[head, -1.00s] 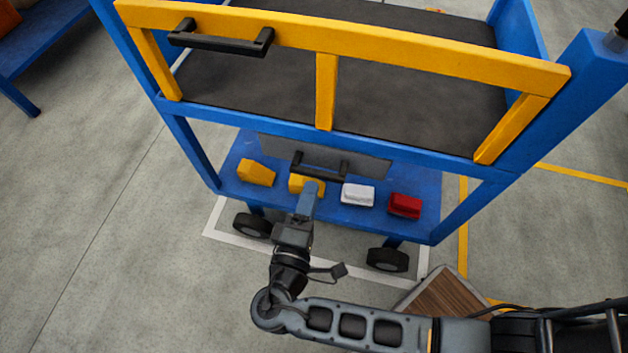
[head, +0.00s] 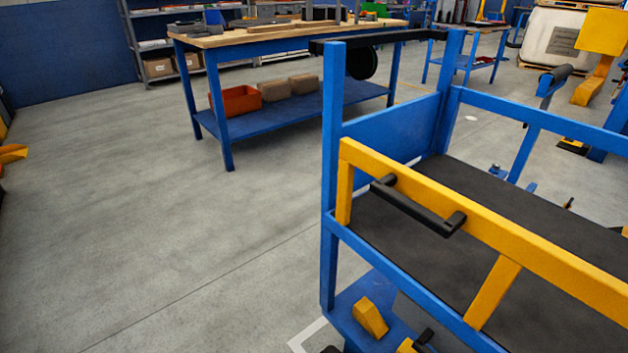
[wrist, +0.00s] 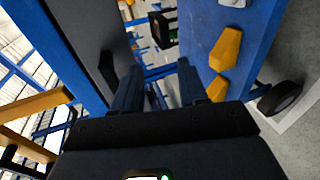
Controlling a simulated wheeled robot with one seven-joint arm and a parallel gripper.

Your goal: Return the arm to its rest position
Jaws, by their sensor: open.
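My gripper (wrist: 158,70) shows only in the wrist view. Its two dark fingers stand apart, with nothing held between them. It is beside the lower shelf of the blue cart, which appears tilted on its side in that view. The blue lower shelf (wrist: 200,22) carries two yellow blocks, one (wrist: 226,48) higher and one (wrist: 217,89) close by the right finger. The head view shows no part of my arm.
In the head view the cart (head: 333,150) stands at right, with a yellow rail (head: 500,240) and black handle (head: 415,207). A yellow block (head: 370,317) sits on its lower shelf. A workbench (head: 225,120) stands behind. The floor at left is clear.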

